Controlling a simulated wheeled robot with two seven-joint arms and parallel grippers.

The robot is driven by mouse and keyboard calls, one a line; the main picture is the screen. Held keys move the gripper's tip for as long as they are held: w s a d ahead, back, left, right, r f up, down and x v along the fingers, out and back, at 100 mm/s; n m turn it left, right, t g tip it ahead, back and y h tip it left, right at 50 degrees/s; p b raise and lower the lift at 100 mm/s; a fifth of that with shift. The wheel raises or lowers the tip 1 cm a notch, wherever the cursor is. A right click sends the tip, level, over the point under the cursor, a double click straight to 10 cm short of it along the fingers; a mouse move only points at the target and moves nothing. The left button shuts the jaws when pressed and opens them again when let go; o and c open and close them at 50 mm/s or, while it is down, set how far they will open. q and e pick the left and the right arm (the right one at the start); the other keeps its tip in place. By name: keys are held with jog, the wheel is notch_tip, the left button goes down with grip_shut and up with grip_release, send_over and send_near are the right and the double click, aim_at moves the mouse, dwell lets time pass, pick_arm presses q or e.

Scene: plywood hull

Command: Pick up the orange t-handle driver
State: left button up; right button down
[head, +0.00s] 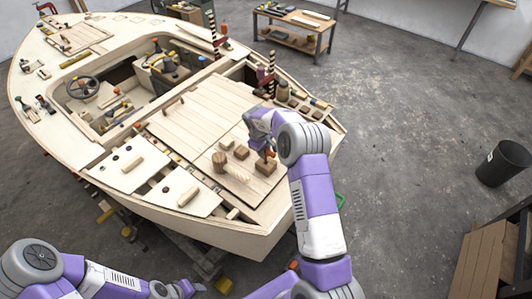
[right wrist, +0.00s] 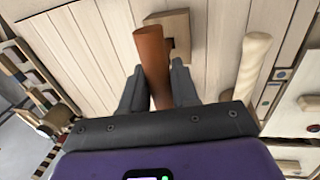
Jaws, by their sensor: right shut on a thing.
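The orange t-handle driver (right wrist: 152,50) shows in the right wrist view as an orange-brown cylinder between the two grey fingers of my right gripper (right wrist: 158,88). The gripper is shut on it. In the head view my right gripper (head: 267,146) is over the boat's rear deck, with a small orange part of the driver (head: 270,154) showing just above a wooden block (head: 265,168). I cannot tell whether the driver touches the block.
The plywood boat deck (head: 190,125) carries other wooden blocks (head: 241,152), a round wooden piece (head: 219,162) and a pale turned handle (head: 237,174) near my right gripper. A clamp (head: 270,75) stands at the hull's edge. Floor is open to the right, with a black bin (head: 502,163).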

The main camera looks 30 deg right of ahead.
jog(key=shift+r, duration=0.1)
notch_tip(320, 180, up, 15)
jog(key=p, duration=0.4)
jog(key=shift+p, duration=0.3)
dwell(0.4)
